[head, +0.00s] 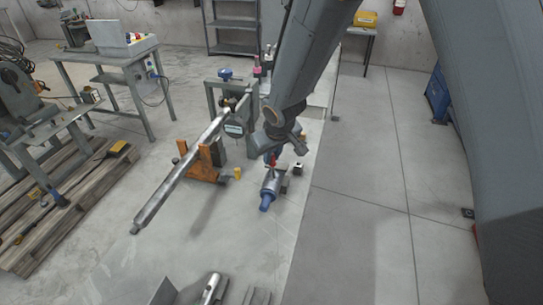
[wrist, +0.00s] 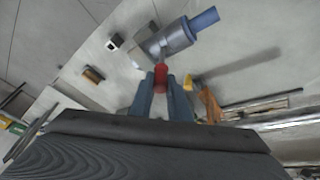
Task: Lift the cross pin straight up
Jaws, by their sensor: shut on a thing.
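The cross pin (wrist: 161,77) shows its red part between my fingertips. A small red piece of it also shows in the head view (head: 273,163), just under my gripper. My gripper (wrist: 162,88) is shut on this red part, with one blue-grey finger on each side. A grey cylinder with a blue end (head: 268,192) is right below my gripper; it also shows in the wrist view (wrist: 178,38), beyond the fingertips. I cannot tell whether the lower end of the pin is still in the cylinder.
A long metal bar (head: 180,178) slants left of my gripper, over an orange stand (head: 203,163). A small yellow piece (head: 237,173) and a small dark block (head: 298,168) are close by. Workbenches and a pallet (head: 88,190) are at left. The floor at right is mostly clear.

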